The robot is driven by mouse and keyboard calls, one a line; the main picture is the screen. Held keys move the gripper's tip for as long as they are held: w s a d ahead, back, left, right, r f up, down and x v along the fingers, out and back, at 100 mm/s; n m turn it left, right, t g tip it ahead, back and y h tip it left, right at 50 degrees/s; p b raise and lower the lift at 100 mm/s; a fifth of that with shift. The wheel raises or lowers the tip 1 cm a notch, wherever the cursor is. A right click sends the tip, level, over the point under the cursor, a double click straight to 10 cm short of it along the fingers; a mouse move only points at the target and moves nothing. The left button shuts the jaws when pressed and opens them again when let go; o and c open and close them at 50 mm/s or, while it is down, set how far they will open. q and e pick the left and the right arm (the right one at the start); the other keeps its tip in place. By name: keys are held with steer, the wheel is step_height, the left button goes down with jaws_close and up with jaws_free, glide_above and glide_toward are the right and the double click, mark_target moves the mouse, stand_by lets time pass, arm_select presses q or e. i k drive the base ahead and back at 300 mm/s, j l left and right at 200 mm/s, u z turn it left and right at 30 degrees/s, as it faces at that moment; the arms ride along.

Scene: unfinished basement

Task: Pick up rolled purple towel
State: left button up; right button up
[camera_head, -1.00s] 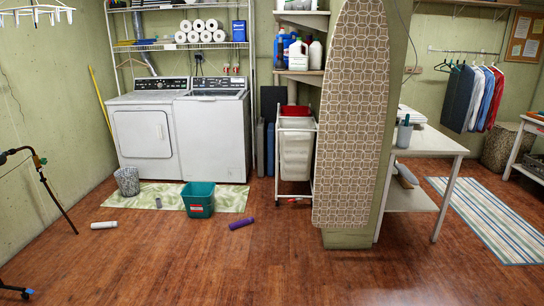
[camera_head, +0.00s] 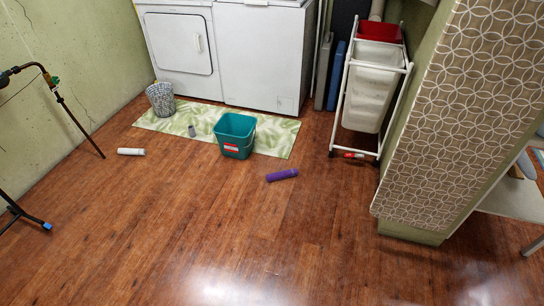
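The rolled purple towel (camera_head: 282,175) lies on the wooden floor, to the right of and a little in front of a teal bucket (camera_head: 235,136). It lies on its side, with its right end slightly farther back. Nothing touches it, and all of its near side is visible. Neither of my grippers shows in the head view.
A white roll (camera_head: 131,151) lies at left. A patterned basket (camera_head: 161,99) and a small grey item (camera_head: 192,131) are on the green leafy mat (camera_head: 277,138). A white cart (camera_head: 367,90) and ironing board (camera_head: 455,120) stand at right. The front floor is clear.

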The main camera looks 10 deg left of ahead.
mark_target(284, 175)
steer(key=i+u, duration=0.3)
steer(key=i+j+z, duration=0.15)
steer(key=i, duration=0.3)
steer(key=i+j+z, duration=0.2)
steer(key=i, duration=0.3)
steer(key=j, duration=0.1)
